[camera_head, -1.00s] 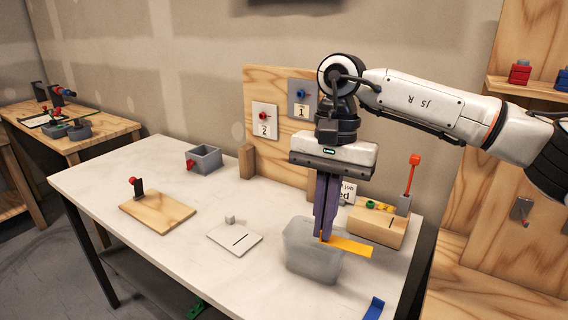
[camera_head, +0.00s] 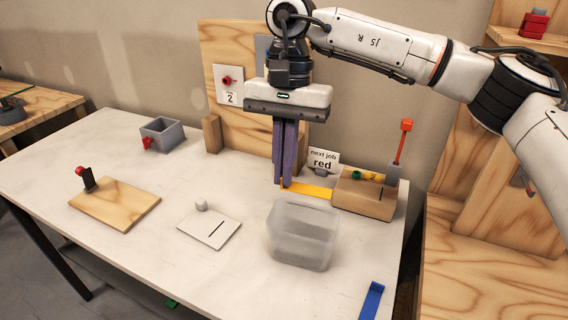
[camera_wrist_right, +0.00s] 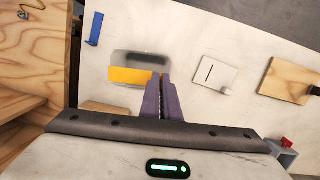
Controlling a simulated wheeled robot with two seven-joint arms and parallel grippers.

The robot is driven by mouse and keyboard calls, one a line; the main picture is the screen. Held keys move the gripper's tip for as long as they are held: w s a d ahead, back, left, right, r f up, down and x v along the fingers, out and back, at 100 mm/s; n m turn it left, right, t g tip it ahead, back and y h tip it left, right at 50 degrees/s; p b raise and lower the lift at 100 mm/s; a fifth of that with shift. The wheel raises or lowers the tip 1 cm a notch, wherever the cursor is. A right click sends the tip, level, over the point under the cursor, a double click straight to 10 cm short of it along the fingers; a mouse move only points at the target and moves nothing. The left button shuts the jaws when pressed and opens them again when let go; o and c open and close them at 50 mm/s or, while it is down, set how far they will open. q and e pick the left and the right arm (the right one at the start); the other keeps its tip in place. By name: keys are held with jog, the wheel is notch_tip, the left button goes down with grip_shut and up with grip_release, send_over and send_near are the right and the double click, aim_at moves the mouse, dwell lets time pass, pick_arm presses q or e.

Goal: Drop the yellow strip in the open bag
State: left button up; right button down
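My right gripper (camera_head: 283,183) has its purple fingers shut on one end of the yellow strip (camera_head: 311,191). The strip sticks out level to the right, towards the wooden block. The open bag (camera_head: 302,236) is a translucent grey pouch standing on the table. In the head view the strip shows above and behind the bag's rim. In the right wrist view the strip (camera_wrist_right: 128,75) overlaps part of the bag (camera_wrist_right: 142,58), with the gripper fingers (camera_wrist_right: 162,82) at the strip's right end. The exact height above the bag is hard to judge. My left gripper is not in view.
A wooden block (camera_head: 362,198) with a red-topped lever (camera_head: 404,140) stands right of the strip, near a "next job red" sign (camera_head: 323,160). A blue strip (camera_head: 372,301) lies at front right. A white slotted plate (camera_head: 209,229) lies left of the bag.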

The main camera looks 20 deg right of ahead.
jog(key=shift+f+b, duration=0.75)
jog(key=shift+f, duration=0.65)
jog(key=shift+w+f+b, duration=0.1)
jog(key=shift+f+b, duration=1.25)
jog(key=shift+f, duration=0.9)
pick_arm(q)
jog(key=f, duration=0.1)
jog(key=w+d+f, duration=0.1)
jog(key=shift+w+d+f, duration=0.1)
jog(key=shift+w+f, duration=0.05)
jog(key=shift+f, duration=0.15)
pick_arm(e)
jog(key=shift+f, duration=0.3)
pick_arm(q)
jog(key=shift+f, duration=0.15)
pick_arm(e)
jog(key=c, duration=1.9)
grip_release()
jog(key=shift+c, duration=0.2)
